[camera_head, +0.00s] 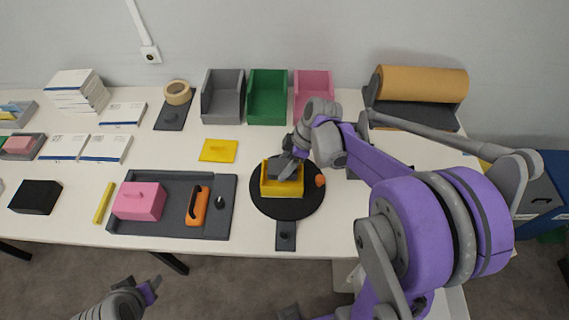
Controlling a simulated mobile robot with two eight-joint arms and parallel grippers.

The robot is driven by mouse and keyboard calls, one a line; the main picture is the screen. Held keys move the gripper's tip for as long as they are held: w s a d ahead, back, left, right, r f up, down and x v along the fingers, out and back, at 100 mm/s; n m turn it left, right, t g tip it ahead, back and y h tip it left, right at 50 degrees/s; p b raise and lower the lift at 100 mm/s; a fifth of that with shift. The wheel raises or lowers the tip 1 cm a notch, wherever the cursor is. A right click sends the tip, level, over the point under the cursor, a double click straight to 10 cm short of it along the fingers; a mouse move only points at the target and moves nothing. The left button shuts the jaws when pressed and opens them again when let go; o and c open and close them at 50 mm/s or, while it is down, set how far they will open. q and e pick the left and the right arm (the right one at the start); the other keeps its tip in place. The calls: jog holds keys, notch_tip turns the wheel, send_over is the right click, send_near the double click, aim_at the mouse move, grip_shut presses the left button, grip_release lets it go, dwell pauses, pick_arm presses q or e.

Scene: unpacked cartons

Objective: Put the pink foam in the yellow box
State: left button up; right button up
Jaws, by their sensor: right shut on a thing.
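An open yellow box (282,189) stands on a black round turntable (262,205). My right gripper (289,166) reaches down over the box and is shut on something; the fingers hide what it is. A pink block (19,143), which looks like foam, lies in a small dark tray at the left edge. A flat yellow lid (219,150) lies left of and behind the turntable. My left gripper (150,289) is low in front of the table; its opening is unclear.
The grey tray (171,232) also holds an orange-handled tool (198,206). Grey (222,103), green (267,104) and pink (313,80) bins stand at the back. An orange round thing (320,181) lies beside the yellow box. A paper roll (421,83) stands back right.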

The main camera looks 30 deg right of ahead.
jog(key=o, duration=1.2)
jog(key=shift+o, duration=0.2)
jog(key=shift+r, duration=0.1)
jog(key=shift+r+p, duration=1.15)
jog(key=shift+r, duration=1.05)
jog(key=shift+r+p, duration=0.85)
jog(key=shift+r, duration=0.9)
pick_arm(q)
jog(key=w+r, duration=0.3)
jog(key=r, duration=0.3)
jog(key=shift+t, duration=0.3)
pick_arm(e)
jog(key=shift+s, duration=0.1)
